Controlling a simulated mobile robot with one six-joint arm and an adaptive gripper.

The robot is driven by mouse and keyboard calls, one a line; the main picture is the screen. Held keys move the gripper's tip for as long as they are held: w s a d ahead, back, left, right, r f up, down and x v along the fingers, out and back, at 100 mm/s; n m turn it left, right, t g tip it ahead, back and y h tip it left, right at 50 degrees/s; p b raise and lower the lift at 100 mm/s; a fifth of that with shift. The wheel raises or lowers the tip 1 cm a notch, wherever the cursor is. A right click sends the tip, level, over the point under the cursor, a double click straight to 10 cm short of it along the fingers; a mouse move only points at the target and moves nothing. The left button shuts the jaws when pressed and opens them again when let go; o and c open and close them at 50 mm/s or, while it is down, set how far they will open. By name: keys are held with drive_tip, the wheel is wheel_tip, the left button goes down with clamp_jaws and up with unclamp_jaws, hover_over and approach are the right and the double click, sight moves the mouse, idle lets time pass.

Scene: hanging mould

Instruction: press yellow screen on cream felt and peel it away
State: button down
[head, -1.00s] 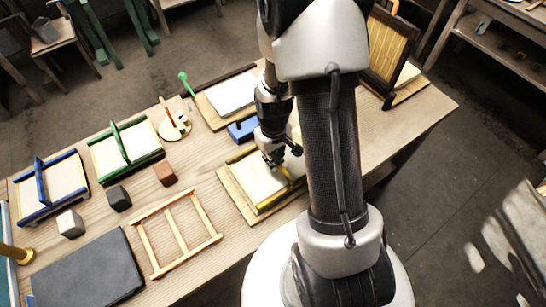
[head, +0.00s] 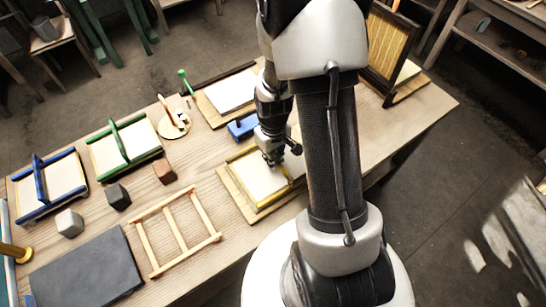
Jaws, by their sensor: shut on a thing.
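The yellow screen (head: 259,206), a yellow-edged frame with a pale sheet, lies flat over a board on the bench. My gripper (head: 272,160) is over its upper right part, shut on the yellow screen, at what looks like its crossbar or handle. My arm hides part of the screen's right side. A pale felt-like sheet (head: 231,93) lies on a wooden board at the back. I cannot tell whether cream felt lies directly under the yellow screen.
A blue block (head: 241,127) stands close behind the yellow screen. Green (head: 145,160) and blue (head: 80,200) screens lie at left. A wooden frame (head: 176,243), small cubes and a dark slab (head: 88,270) occupy the front left. A dark upright screen (head: 388,45) stands at the right back.

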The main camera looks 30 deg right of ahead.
drive_tip(key=shift+s+f+b, duration=0.1)
drive_tip(key=shift+f+b, duration=0.55)
drive_tip(key=shift+f, duration=0.2)
idle(1.6)
drive_tip(key=shift+r, duration=0.15)
drive_tip(key=shift+r+p, duration=0.95)
drive_tip(key=shift+r, duration=0.1)
drive_tip(key=shift+r, duration=0.1)
drive_tip(key=shift+r+p, duration=2.75)
drive_tip(key=shift+r, duration=0.75)
